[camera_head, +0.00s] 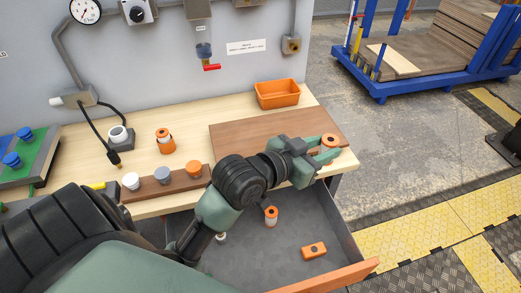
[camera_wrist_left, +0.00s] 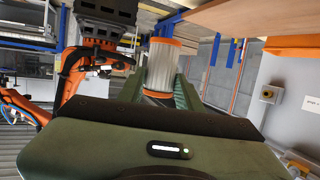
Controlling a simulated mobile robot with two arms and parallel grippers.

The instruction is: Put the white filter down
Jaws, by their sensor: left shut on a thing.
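My left gripper (camera_head: 328,153) is shut on a filter with a white ribbed body and orange end caps. In the head view only the orange end of this white filter (camera_head: 329,139) shows between the fingers, near the right end of the brown board (camera_head: 240,138). The left wrist view shows the white filter's body (camera_wrist_left: 160,68) between the green fingers. I cannot tell how high it is above the board. My right gripper is not in view.
An open grey drawer (camera_head: 255,255) below the bench holds an orange-capped filter (camera_head: 271,216) and an orange block (camera_head: 314,250). An orange bin (camera_head: 277,95) stands behind the board. A dark strip (camera_head: 150,190) carries white, grey and orange pieces. Another orange-capped piece (camera_head: 165,141) stands left.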

